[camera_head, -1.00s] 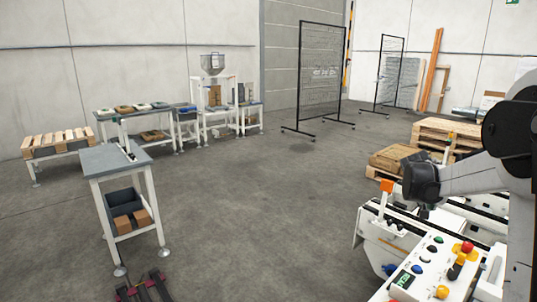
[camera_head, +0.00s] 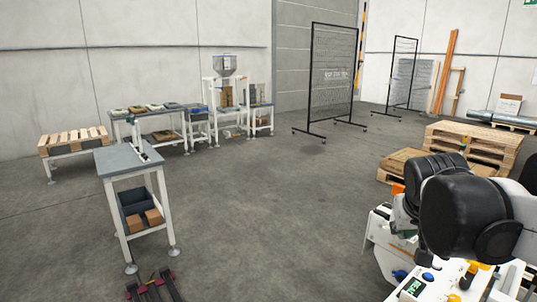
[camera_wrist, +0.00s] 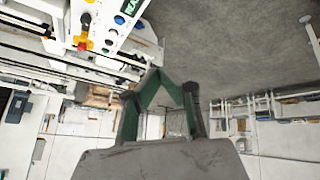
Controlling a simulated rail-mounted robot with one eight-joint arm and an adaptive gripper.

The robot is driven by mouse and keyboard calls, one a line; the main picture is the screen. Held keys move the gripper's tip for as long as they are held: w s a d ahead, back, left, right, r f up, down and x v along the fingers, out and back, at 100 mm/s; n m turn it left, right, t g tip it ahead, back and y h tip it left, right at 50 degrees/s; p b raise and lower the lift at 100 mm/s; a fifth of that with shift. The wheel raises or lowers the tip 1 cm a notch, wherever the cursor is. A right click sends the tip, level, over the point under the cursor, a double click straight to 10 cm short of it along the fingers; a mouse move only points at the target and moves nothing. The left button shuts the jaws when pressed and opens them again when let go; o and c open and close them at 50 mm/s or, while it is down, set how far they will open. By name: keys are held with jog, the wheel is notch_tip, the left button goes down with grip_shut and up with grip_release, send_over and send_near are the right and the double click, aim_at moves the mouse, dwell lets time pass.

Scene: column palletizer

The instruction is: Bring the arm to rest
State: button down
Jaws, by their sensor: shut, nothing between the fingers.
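My arm (camera_head: 470,208) shows at the right of the head view, its dark joint covers close to the camera and in front of a white control panel (camera_head: 412,287). My gripper (camera_wrist: 166,84) shows in the middle of the wrist view. Its green-lined fingers meet in a peaked shape with nothing held between them. I cannot make out the fingertips in the head view. The wrist view looks across the room upside down, with the control panel (camera_wrist: 108,22) at its upper left.
Wooden pallets (camera_head: 474,142) stand behind my arm at the right. A small grey table (camera_head: 122,158) with a bin below stands at the left. Worktables line the back wall, and black mesh screens (camera_head: 331,75) stand farther right. The middle floor (camera_head: 270,220) is clear.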

jog(key=s+a+f+y, duration=0.1)
jog(key=s+a+f, duration=0.1)
jog(key=s+a, duration=0.3)
jog(key=s+a+f+n+y, duration=0.1)
jog(key=s+a+f, duration=0.2)
jog(key=s, duration=0.7)
jog(key=a, duration=0.2)
jog(key=shift+s+a+n+t+y+p, duration=0.25)
jog(key=shift+a+n+t+y+p, duration=0.05)
jog(key=shift+t+y, duration=0.1)
